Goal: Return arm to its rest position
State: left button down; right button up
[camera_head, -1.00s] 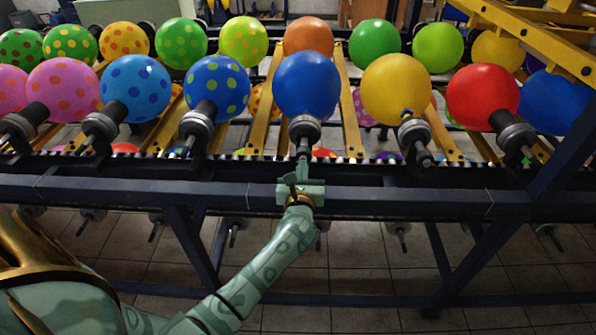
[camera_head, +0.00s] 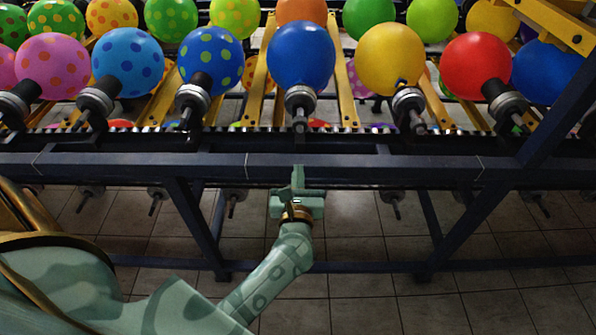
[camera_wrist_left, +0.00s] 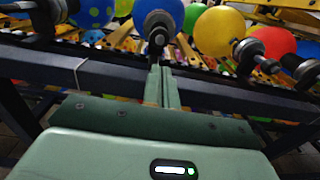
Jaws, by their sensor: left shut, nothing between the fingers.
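My left gripper (camera_head: 298,178) is shut and empty in the head view. It points up at the dark blue rail, in front of and below the plain blue balloon (camera_head: 301,56). A gap lies between its fingertips and the grey holder (camera_head: 300,98) of that balloon. In the left wrist view the closed fingers (camera_wrist_left: 162,85) stand upright at the centre, with the dark holder (camera_wrist_left: 158,25) just beyond them. My left arm comes in from the lower left. My right gripper is not in view.
A dark blue frame rail (camera_head: 400,166) crosses in front of the balloon rows, with diagonal legs below. Spare holders (camera_head: 393,203) hang under it. A yellow balloon (camera_head: 389,58) and a red balloon (camera_head: 476,68) sit to the right. Tiled floor (camera_head: 360,300) lies open below.

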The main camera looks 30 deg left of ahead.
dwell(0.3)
pick_arm(q)
jog(key=s+d+f+m+h, duration=0.1)
jog(key=d+f+m+h, duration=0.3)
jog(key=f+m, duration=0.55)
jog(key=d+f+m+h, duration=0.4)
jog(key=d+m, duration=0.1)
jog(key=m, duration=0.9)
jog(key=s+d+f+m+g+h, duration=0.1)
jog(key=s+f+m+g, duration=0.1)
jog(key=s+f+m, duration=0.3)
jog(key=s+f+m+g+h, duration=0.2)
jog(key=s+f+m, duration=0.25)
jog(key=f, duration=0.35)
jog(key=s+a+f+m+g, duration=0.1)
jog(key=s+f+m+g, duration=0.2)
jog(key=s+f+m, duration=0.35)
jog(key=s+a+f+m+g, duration=0.2)
jog(key=s+f+m+g, duration=0.15)
jog(key=s+f, duration=0.55)
jog(key=s+a+m+g+y, duration=0.1)
jog(key=s+a+g, duration=0.1)
jog(key=s, duration=0.8)
jog(key=s+a+f+m+g+y, duration=0.1)
jog(key=s+a+g, duration=0.1)
jog(key=s, duration=0.9)
jog(key=shift+s+a+f+m+g, duration=0.25)
jog(key=shift+a+m+g, duration=0.15)
jog(key=shift+a, duration=0.4)
